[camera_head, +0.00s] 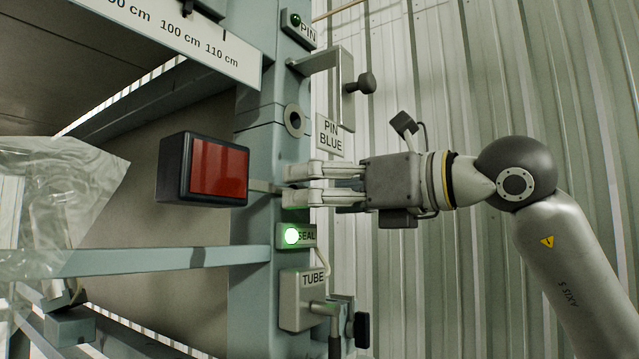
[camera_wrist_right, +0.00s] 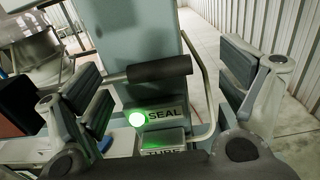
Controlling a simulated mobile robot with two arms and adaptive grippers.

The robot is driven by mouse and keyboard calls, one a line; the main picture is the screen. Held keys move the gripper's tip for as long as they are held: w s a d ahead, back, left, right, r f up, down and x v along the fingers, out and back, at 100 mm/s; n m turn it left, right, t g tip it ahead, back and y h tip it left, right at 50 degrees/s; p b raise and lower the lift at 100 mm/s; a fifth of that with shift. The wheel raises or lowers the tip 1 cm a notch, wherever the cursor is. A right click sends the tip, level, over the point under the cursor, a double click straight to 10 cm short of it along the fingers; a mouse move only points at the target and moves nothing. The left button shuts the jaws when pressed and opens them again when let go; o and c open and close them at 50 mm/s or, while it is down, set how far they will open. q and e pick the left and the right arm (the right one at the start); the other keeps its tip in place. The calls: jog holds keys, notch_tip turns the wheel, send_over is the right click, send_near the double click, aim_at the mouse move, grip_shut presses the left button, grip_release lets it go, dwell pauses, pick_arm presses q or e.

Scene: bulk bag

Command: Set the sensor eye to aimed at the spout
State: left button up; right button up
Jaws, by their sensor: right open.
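The sensor eye (camera_head: 218,170) is a dark box with a red face, left of the blue-grey post (camera_head: 258,232) on a short arm. Part of a dark box, probably it, shows at the left edge of the right wrist view (camera_wrist_right: 18,105). My right gripper (camera_head: 290,186) reaches in from the right, at the post level with the sensor eye. In the wrist view its two fingers (camera_wrist_right: 165,82) stand wide apart, with a black cylindrical grip (camera_wrist_right: 160,68) between them, not clamped. I cannot clearly make out the spout. My left gripper is not in view.
A green lamp glows on the SEAL plate (camera_head: 306,237), just below the gripper. The TUBE box (camera_head: 302,297) with a lever is lower. A bracket with a black knob (camera_head: 366,83) and the PIN BLUE plate (camera_head: 331,136) sit above. Clear plastic (camera_head: 60,195) hangs at left.

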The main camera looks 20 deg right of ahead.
jog(key=shift+w+a, duration=0.1)
jog(key=shift+w, duration=0.05)
jog(key=shift+c, duration=0.4)
jog(key=shift+r, duration=0.1)
jog(key=c, duration=1.4)
